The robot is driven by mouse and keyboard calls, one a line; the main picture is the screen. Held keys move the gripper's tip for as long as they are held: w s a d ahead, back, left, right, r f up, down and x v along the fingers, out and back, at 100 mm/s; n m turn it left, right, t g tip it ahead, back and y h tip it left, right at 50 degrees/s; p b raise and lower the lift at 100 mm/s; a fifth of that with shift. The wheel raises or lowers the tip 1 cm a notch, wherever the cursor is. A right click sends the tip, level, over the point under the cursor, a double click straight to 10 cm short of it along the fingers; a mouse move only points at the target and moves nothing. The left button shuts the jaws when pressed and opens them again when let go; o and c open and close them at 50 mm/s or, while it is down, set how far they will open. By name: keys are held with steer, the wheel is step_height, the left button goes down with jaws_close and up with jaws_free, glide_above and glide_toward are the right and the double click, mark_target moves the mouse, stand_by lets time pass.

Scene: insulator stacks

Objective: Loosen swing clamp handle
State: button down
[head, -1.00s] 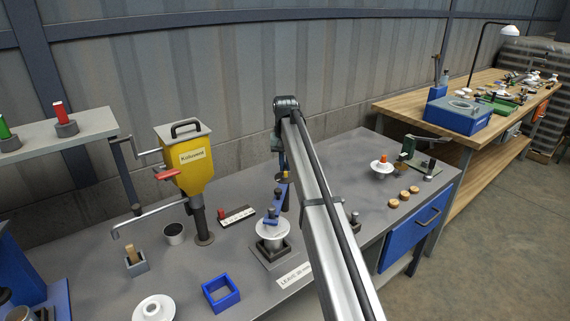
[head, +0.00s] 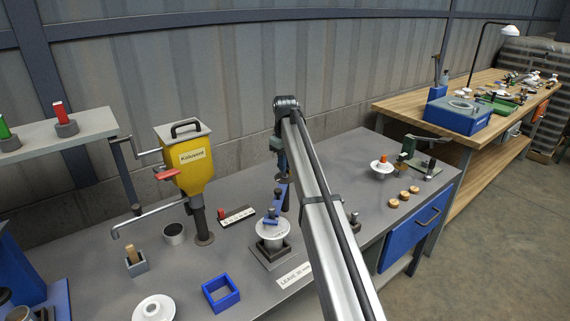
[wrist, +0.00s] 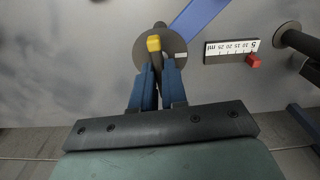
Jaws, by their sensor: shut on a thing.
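The swing clamp's blue arm (head: 271,215) reaches over a white insulator (head: 273,234) standing on a dark square base (head: 271,257). The blue arm also shows at the top of the wrist view (wrist: 200,18). The clamp handle (wrist: 153,44) is a dark bar with a yellow tip, in front of a round grey-brown disc (wrist: 176,44). My gripper (wrist: 158,72) has its blue fingers shut on the handle, with the yellow tip standing out beyond them. In the head view my gripper (head: 279,158) is partly hidden by my arm, and the handle is not clear.
A yellow hopper (head: 190,168) with a crank and a spout stands left of the clamp. A ruled white strip with a red slider (head: 236,217) lies between them. A blue square frame (head: 221,293) and a white insulator (head: 154,308) sit in front. Bare bench lies behind the clamp.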

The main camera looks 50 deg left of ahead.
stand_by(0.4)
steer(key=c, duration=1.2)
jaws_free()
steer(key=shift+o, duration=0.2)
step_height(320, 180, up, 14)
